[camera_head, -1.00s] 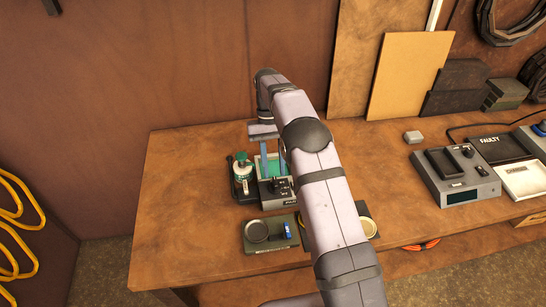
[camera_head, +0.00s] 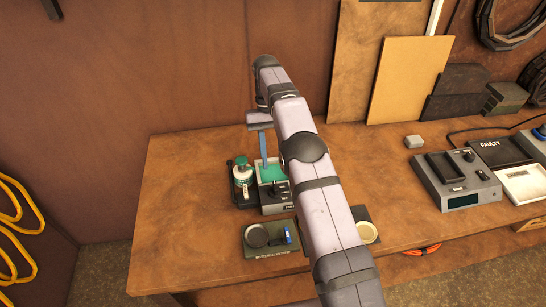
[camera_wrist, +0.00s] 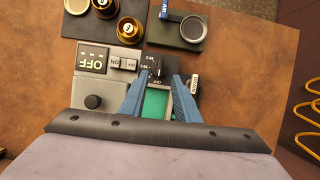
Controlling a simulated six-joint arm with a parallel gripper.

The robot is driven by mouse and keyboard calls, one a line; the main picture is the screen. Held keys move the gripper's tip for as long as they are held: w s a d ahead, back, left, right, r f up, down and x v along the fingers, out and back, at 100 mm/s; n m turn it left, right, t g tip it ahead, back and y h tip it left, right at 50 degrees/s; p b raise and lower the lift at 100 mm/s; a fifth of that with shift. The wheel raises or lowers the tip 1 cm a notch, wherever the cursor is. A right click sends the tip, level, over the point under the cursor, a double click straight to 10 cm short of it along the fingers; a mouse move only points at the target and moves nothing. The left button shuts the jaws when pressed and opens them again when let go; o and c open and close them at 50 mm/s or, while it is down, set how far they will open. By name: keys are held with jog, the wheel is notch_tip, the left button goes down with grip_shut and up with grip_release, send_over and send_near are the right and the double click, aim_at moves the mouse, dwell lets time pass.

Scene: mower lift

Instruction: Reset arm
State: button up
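My gripper (camera_wrist: 160,82) shows in the wrist view as two blue fingers spread apart with nothing held between them. It points down over a grey device with a green pad (camera_wrist: 156,103). Only one blue finger shows clearly there. The device's front carries dark knobs and switches; an OFF label (camera_wrist: 93,58) shows in the wrist view. The device is partly covered by my fingers and wrist.
A dark tray (camera_head: 283,246) with a round dish and blue item lies in front. Gold round pieces (camera_wrist: 130,30) are nearby. A grey console (camera_head: 462,199) stands right. The table's left side is clear.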

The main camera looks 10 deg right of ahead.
jog(key=shift+r, duration=0.1)
jog(key=s+d+f+t, duration=0.1)
jog(key=s+d+t, duration=0.1)
jog(key=s, duration=1.1)
jog(key=s+d+f+t, duration=0.1)
jog(key=s+d+t, duration=0.1)
jog(key=s, duration=1.2)
jog(key=shift+s, duration=0.3)
